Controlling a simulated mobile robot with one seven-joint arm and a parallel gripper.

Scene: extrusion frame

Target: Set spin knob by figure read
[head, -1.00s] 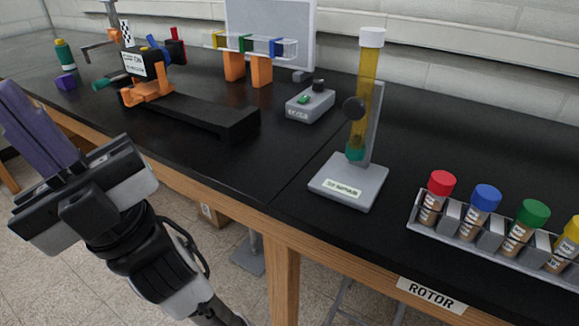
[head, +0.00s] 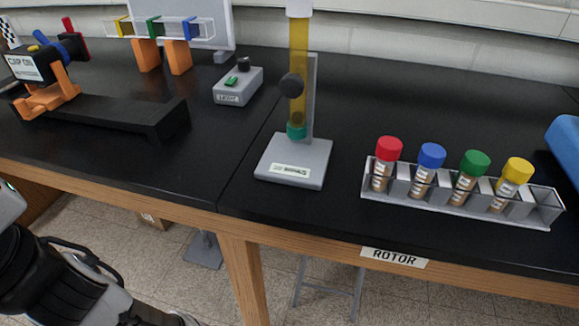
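No knob marked as a spin knob can be read in the head view. A dark round knob (head: 292,85) sits on the grey stand (head: 292,160) that holds an upright yellow tube (head: 299,60). A small grey box (head: 238,88) to its left has a black knob (head: 243,64) and a green switch. The box label seems to read LIGHT; the stand's label is too small to read. My gripper's fingers are outside the picture; only part of my arm shows at the lower left.
A grey rack (head: 460,205) holds several capped tubes above a ROTOR label (head: 394,257) on the wooden table edge. A black rail with an orange clamp (head: 50,95) lies left. A blue object (head: 566,145) enters at right. The black bench is clear behind the rack.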

